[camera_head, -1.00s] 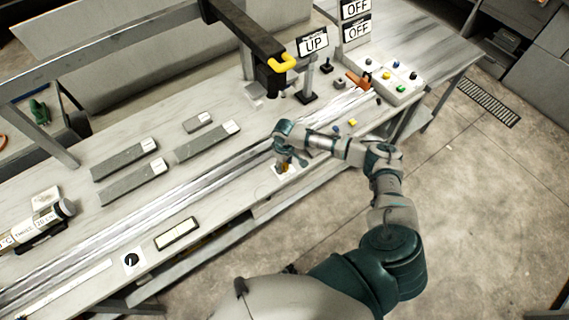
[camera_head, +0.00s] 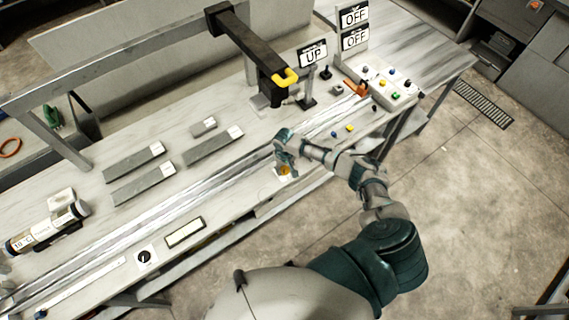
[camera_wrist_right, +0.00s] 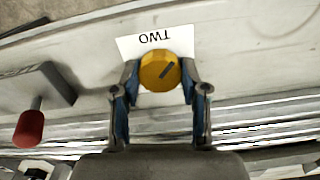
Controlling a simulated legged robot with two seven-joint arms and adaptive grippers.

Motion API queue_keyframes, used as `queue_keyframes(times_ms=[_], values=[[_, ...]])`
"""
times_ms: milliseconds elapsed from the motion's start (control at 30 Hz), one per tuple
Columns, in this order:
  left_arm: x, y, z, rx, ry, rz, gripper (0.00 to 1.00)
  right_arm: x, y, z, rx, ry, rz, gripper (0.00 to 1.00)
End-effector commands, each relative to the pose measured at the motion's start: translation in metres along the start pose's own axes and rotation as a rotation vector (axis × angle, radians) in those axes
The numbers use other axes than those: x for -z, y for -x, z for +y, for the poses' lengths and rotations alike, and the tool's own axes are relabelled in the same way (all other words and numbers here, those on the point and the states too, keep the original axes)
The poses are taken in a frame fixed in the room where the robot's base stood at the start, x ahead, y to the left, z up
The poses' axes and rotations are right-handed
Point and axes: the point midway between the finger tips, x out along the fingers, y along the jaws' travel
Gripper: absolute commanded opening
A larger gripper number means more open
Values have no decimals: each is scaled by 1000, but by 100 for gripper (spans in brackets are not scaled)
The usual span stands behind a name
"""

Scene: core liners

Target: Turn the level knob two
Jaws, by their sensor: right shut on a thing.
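The level knob two (camera_wrist_right: 158,72) is a round yellow knob with a dark pointer line, in front of a white label reading "TWO" (camera_wrist_right: 160,38), upside down in the right wrist view. My right gripper (camera_wrist_right: 160,80) has its two fingers on either side of the knob and is shut on it. In the head view the yellow knob (camera_head: 284,171) shows small at the bench's front edge, under my right gripper (camera_head: 285,165). The pointer line slants toward the upper right in the wrist view. My left gripper is not in view.
A black knob on a white plate (camera_head: 144,257) sits further left on the bench. Grey blocks (camera_head: 142,184) lie behind the metal rails. A dark overhead arm with a yellow hook (camera_head: 285,77) hangs nearby. A red-tipped lever (camera_wrist_right: 30,125) stands beside the gripper in the wrist view.

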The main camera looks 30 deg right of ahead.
Motion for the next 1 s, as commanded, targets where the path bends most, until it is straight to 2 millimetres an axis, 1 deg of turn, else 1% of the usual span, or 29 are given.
queue_keyframes(times_ms=[33, 367, 400, 467, 500, 733, 833, 933, 1000], values=[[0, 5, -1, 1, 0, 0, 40, 4, 6, 0, 3, -21, 12, 9], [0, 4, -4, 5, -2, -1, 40, 6, 4, 1, 5, -35, 16, 9], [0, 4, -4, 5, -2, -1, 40, 6, 4, 1, 5, -35, 16, 49], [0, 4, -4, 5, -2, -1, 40, 6, 4, 1, 4, -35, 15, 64], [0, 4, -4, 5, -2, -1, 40, 5, 3, 1, 4, -34, 14, 69], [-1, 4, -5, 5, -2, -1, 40, 3, 2, 0, 4, -33, 8, 69], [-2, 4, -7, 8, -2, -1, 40, 2, 4, 0, 4, -33, 8, 69], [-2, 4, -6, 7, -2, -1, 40, 3, 15, 0, 5, -32, 8, 69], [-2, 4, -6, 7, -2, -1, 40, 3, 27, 1, 4, -33, 9, 69]])
